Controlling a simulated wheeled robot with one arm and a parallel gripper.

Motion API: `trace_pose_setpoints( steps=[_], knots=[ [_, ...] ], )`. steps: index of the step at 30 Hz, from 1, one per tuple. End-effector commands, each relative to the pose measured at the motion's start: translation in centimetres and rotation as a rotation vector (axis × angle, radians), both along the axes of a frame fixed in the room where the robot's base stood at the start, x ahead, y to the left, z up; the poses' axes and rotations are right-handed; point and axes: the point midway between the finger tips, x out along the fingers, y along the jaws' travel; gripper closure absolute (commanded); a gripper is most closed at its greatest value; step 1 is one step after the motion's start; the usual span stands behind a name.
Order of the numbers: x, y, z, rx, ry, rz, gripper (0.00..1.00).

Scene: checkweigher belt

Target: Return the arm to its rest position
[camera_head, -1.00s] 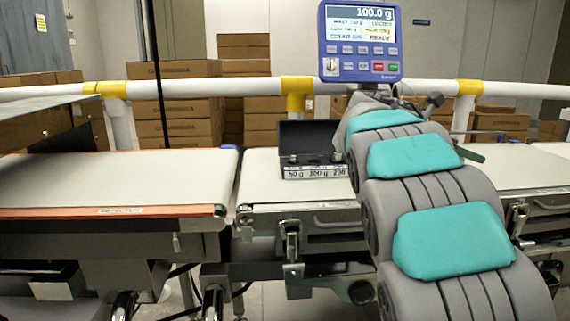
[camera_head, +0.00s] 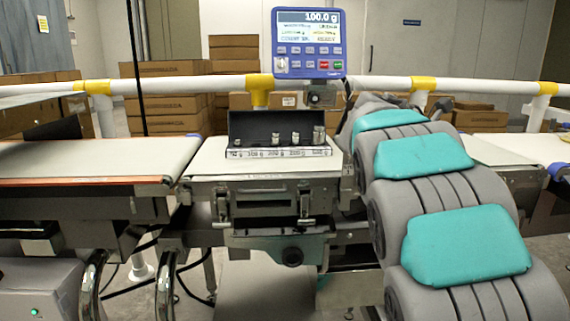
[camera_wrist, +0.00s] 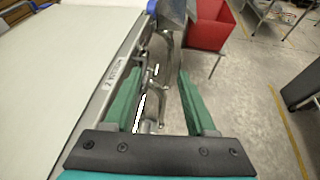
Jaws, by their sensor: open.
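My arm, grey with teal pads, reaches forward on the right of the head view. My gripper is hidden there behind the arm links. In the wrist view my gripper (camera_wrist: 157,82) is open, with its two green fingers apart and nothing between them. It hangs beside the metal edge of a white belt (camera_wrist: 50,75), over the frame parts and floor. In the head view a black box of metal weights (camera_head: 233,125) stands on the middle belt (camera_head: 208,163), left of my arm and apart from it.
The blue scale display (camera_head: 308,62) reads 100.0 g above the belt. A white rail with yellow joints (camera_head: 185,84) runs behind. Another belt (camera_head: 90,160) lies left. A red bin (camera_wrist: 208,25) stands on the floor beyond my fingers, with open floor (camera_wrist: 245,100) right of it.

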Motion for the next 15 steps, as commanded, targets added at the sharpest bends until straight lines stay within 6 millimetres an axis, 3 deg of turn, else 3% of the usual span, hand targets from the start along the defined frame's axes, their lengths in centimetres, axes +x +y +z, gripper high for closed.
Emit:
trace_pose_setpoints(
  steps=[11,15],
  knots=[
    [-5.1,1.4,-5.1,0.215,-0.155,-0.121,0.44],
    [-8.4,2.6,-8.1,0.338,-0.239,-0.212,0.44]
  ],
)
